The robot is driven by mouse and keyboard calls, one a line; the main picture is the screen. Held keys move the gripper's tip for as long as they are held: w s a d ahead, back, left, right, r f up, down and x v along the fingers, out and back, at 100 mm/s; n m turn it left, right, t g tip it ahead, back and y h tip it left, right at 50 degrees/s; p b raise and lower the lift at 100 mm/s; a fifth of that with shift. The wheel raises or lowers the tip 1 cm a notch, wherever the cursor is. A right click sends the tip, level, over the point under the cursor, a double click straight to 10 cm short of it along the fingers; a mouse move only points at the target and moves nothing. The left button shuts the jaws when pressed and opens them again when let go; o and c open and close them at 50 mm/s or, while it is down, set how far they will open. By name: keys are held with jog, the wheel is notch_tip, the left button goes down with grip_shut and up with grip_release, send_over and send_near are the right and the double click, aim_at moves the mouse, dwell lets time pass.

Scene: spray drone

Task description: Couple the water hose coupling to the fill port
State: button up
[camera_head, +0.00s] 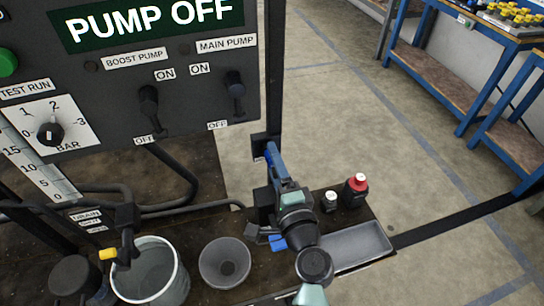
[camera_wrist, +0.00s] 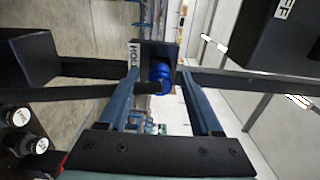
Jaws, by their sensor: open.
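A blue ribbed coupling (camera_wrist: 160,76) sits in a black holder (camera_wrist: 147,47) with a white label in the wrist view. A dark stub, perhaps the hose end, reaches it from the left. My gripper (camera_wrist: 159,88) is open, one blue finger on each side of the coupling; I cannot tell whether either touches it. In the head view my gripper (camera_head: 271,152) points away from me beside the black post, and my wrist hides the coupling. A small blue piece (camera_head: 278,243) lies under my wrist; I cannot tell what it is. I cannot make out the fill port.
A control panel (camera_head: 150,80) reading PUMP OFF fills the upper left. Open floor lies right.

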jog(key=shift+c, duration=0.3)
grip_shut()
jog(key=shift+s, duration=0.1)
dwell(1.2)
jog(key=shift+v, duration=2.9)
